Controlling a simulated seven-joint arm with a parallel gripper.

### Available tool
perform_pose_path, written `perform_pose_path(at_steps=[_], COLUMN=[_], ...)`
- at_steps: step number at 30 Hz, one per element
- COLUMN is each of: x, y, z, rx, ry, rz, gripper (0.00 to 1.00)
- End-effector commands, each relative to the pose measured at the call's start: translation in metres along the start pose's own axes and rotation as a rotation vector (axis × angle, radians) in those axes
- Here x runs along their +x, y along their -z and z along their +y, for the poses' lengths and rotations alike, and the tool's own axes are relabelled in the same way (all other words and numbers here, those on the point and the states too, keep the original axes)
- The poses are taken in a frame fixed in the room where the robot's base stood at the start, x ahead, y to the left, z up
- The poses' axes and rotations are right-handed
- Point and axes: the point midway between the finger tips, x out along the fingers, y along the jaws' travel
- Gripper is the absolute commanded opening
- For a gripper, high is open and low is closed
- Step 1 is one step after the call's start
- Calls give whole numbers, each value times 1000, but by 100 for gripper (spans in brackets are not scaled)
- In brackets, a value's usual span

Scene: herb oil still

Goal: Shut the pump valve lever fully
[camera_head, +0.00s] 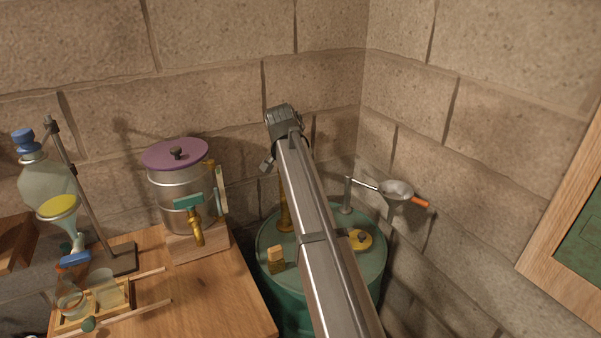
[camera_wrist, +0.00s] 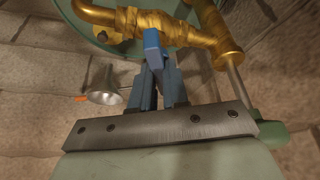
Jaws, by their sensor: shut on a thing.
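The blue valve lever (camera_wrist: 152,42) is on the brass pump valve (camera_wrist: 172,30) in the wrist view. My gripper (camera_wrist: 158,68) is shut on the lever, whose end sits between the two blue-grey fingers. I cannot tell from this angle how far the lever is turned. In the head view, part of the brass pump pipe (camera_head: 284,212) rises from the green drum (camera_head: 372,262). My arm crosses in front there and hides the lever and my fingertips.
A steel pot with a purple lid (camera_head: 175,153) and brass tap stands left on the wooden table (camera_head: 215,295). Glassware stands farther left. Stone walls close the corner behind.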

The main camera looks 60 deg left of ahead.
Motion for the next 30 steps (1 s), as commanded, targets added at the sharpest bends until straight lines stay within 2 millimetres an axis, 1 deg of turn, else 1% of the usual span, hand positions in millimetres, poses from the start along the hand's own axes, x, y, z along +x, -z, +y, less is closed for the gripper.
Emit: perform_pose_path(at_steps=[6,15,21,30], x=[2,2,2,2], y=[0,0,-1,-1], z=[-2,-2,-2,-2], rx=[180,374,450,493], ry=[-78,-159,-189,-207], rz=[-5,-5,-6,-6], gripper=[0,0,0,0])
